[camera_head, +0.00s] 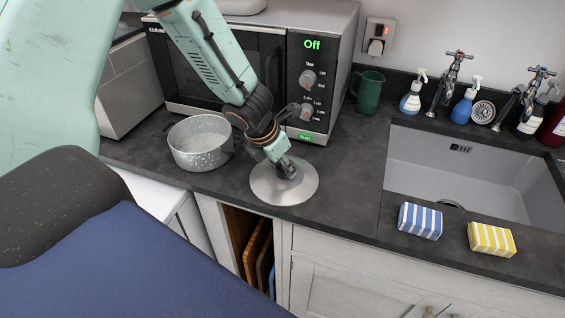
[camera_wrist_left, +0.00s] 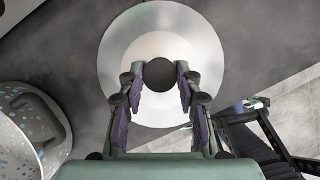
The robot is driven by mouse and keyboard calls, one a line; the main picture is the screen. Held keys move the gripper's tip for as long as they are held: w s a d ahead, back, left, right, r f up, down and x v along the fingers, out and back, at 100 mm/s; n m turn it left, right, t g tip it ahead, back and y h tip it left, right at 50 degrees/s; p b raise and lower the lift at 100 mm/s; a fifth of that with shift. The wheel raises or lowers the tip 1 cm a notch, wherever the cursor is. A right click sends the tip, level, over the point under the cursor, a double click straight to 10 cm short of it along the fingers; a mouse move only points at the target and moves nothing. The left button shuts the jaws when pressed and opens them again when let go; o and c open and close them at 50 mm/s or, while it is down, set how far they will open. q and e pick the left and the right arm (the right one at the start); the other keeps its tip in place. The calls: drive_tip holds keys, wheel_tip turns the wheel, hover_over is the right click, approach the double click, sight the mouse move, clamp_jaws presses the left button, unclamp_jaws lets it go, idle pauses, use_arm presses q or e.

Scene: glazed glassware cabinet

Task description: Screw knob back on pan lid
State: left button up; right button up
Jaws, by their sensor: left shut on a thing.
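The pan lid (camera_head: 300,188) is a round silver metal disc lying on the dark worktop, near its front edge. My left gripper (camera_head: 285,169) points down over the middle of the lid. In the left wrist view the lid (camera_wrist_left: 205,45) fills the upper middle, and a round black knob (camera_wrist_left: 160,75) sits at its centre between the fingertips. The left gripper (camera_wrist_left: 161,78) is shut on the knob. I cannot tell whether the knob's thread is engaged in the lid. My right gripper is not in view.
A grey speckled pan (camera_head: 200,150) stands left of the lid. A microwave (camera_head: 310,75) is behind, and a green jug (camera_head: 369,92) is to its right. A blue striped sponge (camera_head: 420,221) and a yellow striped one (camera_head: 491,239) lie before the sink (camera_head: 430,155). Worktop right of the lid is clear.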

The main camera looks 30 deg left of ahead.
use_arm(q)
drive_tip(key=shift+m+h+p, duration=0.4)
drive_tip(key=shift+m+p, duration=0.7)
drive_tip(key=shift+p, duration=0.35)
drive_tip(key=shift+f, duration=0.1)
drive_tip(key=shift+a+m+g+h+p, duration=0.15)
drive_tip(key=shift+m+g+h+p, duration=0.3)
drive_tip(key=shift+m+p, duration=1.3)
drive_tip(key=shift+n+p, duration=0.25)
drive_tip(key=shift+p, duration=0.05)
drive_tip(key=shift+m+h+p, duration=0.25)
drive_tip(key=shift+m+p, duration=0.35)
drive_tip(key=shift+p, duration=0.15)
drive_tip(key=shift+m+g+p, duration=0.35)
drive_tip(key=shift+m+p, duration=0.45)
